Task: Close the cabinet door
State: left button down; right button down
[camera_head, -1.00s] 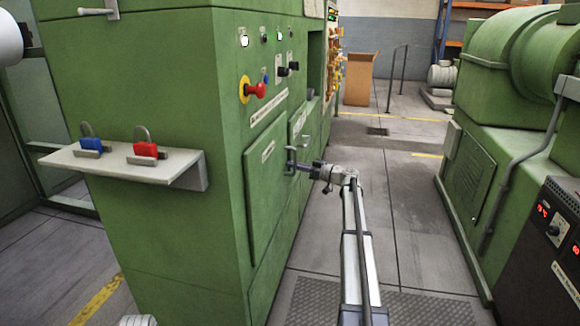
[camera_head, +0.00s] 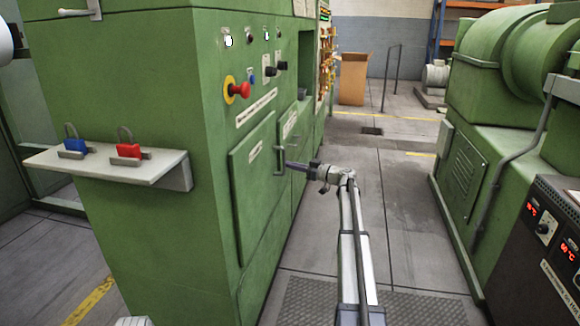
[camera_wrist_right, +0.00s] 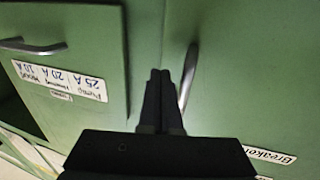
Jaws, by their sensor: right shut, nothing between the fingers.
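The green cabinet door (camera_head: 252,200) is on the front of the tall green cabinet, in the head view left of centre. It looks nearly flush; I cannot tell whether it is fully shut. Its upright metal handle (camera_head: 279,161) is at its right edge. My right gripper (camera_head: 287,164) is shut and empty beside the handle. In the right wrist view my right gripper (camera_wrist_right: 160,75) has its fingertips together in front of the green panels, with the handle (camera_wrist_right: 187,78) just to their right. I cannot tell whether they touch.
A neighbouring labelled panel (camera_head: 294,125) adjoins the door, and also shows in the right wrist view (camera_wrist_right: 85,40). A red knob (camera_head: 240,90) is above. A shelf (camera_head: 160,172) with padlocks juts out left. Green machinery (camera_head: 475,150) stands right, with clear floor (camera_head: 400,220) between.

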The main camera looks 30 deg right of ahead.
jog(key=s+d, duration=0.8)
dwell(0.4)
